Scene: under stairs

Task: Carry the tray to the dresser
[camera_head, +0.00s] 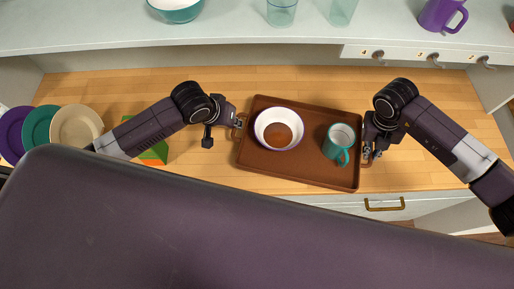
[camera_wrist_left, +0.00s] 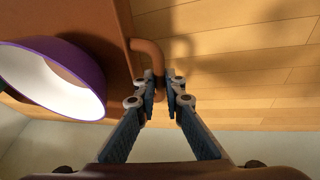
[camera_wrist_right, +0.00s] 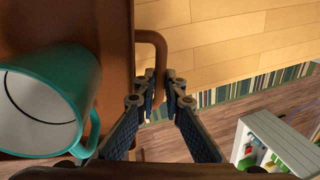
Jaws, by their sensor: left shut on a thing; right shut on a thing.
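The brown tray (camera_head: 293,168) is above or on the wooden counter, slightly tilted in the head view; I cannot tell whether it touches the wood. On it are a bowl (camera_head: 279,129), white inside and purple outside, and a teal mug (camera_head: 339,144). My left gripper (camera_head: 238,123) is shut on the tray's left handle, which shows in the left wrist view (camera_wrist_left: 150,54). My right gripper (camera_head: 368,151) is shut on the right handle, which shows in the right wrist view (camera_wrist_right: 157,55). No dresser is clearly identifiable.
Purple, teal and cream plates (camera_head: 76,128) stand at the counter's left. A green and orange box (camera_head: 154,153) is partly hidden behind my left arm. A pale shelf (camera_head: 220,37) behind holds a teal bowl (camera_head: 176,9), glasses (camera_head: 281,12) and a purple mug (camera_head: 441,14).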

